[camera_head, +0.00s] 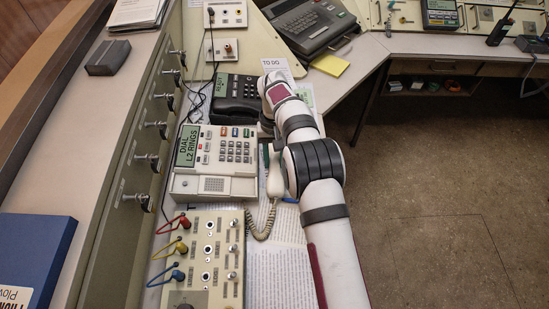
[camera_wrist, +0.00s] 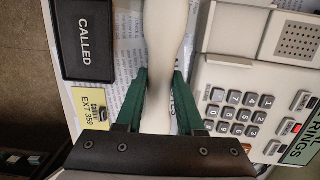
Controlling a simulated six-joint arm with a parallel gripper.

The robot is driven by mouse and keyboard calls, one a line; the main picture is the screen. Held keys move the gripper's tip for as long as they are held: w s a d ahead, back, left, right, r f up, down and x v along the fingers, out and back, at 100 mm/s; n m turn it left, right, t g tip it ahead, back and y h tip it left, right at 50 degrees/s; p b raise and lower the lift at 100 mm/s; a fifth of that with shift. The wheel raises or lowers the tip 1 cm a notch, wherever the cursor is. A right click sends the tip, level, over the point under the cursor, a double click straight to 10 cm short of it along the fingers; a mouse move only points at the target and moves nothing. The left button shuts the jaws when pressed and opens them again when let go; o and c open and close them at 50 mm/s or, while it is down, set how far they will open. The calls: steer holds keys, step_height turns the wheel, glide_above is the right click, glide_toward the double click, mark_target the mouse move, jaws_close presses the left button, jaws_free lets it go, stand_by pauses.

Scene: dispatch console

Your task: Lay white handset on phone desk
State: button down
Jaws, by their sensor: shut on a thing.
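My gripper (camera_wrist: 160,98) has its green fingers closed on the white handset (camera_wrist: 163,55) in the wrist view, one finger on each side of its grip. In the head view the handset (camera_head: 274,178) lies along the right side of the white phone (camera_head: 216,162), partly hidden by my arm. Its coiled cord (camera_head: 267,225) hangs down over the papers. In the wrist view the phone (camera_wrist: 238,85) with its keypad is just right of the handset. The desk (camera_head: 352,62) under it is largely covered by papers; the gap below the handset cannot be told.
A dark phone (camera_head: 238,97) stands behind the white one. A patch panel (camera_head: 205,255) with coloured cables is in front. In the wrist view a black CALLED tray (camera_wrist: 84,38) and a yellow EXT 359 tag (camera_wrist: 92,105) lie left of the handset.

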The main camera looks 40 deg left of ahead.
steer(key=shift+f, duration=0.1)
steer(key=c, duration=0.5)
jaws_free()
